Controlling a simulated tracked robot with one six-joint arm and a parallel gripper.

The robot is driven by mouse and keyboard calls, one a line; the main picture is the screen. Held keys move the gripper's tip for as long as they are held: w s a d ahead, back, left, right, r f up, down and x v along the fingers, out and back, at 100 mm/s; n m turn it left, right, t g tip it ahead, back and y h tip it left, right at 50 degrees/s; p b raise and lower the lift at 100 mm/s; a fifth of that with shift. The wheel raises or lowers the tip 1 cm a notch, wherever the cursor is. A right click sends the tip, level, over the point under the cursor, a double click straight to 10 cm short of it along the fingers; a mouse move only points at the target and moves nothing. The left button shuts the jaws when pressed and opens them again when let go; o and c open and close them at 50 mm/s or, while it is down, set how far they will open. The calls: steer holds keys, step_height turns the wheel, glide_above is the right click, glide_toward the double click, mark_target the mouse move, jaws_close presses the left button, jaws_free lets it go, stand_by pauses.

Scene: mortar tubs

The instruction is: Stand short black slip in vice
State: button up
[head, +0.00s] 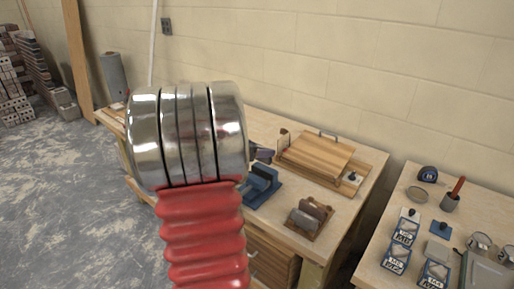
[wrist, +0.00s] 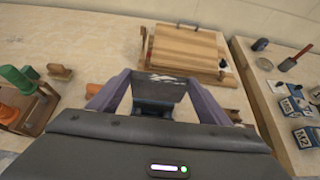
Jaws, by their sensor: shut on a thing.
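My gripper (wrist: 158,88) is shut on a short black slip (wrist: 160,84), a dark plate with pale marks on its face, spanning the gap between the fingers. The blue vice (head: 262,188) stands on the workbench in the head view, partly hidden by my arm. In the wrist view a dark blue part of the vice (wrist: 152,108) shows just below the slip, between the fingers. I cannot tell whether the slip touches the vice. In the head view my gripper (head: 262,154) shows only partly, beside the metal rings of my wrist.
A wooden board with a handle (head: 318,155) lies behind the vice. A wooden rack with grey slips (head: 310,217) stands at its right. A rack with green and orange handles (wrist: 25,95) is at left in the wrist view. A second table (head: 470,215) holds tubs and tools.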

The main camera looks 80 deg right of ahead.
steer(key=shift+f, duration=0.1)
glide_above(255, 175)
steer(key=shift+s+f, duration=0.15)
steer(key=shift+f, duration=0.95)
steer(key=shift+s+f, duration=0.1)
steer(key=shift+f, duration=0.95)
steer(key=shift+w+f, duration=0.15)
steer(key=shift+f, duration=0.4)
steer(key=shift+f, duration=0.35)
steer(key=shift+f, duration=0.45)
steer(key=shift+f, duration=0.65)
steer(key=o, duration=1.3)
steer(key=shift+f, duration=0.1)
steer(key=shift+c, duration=0.2)
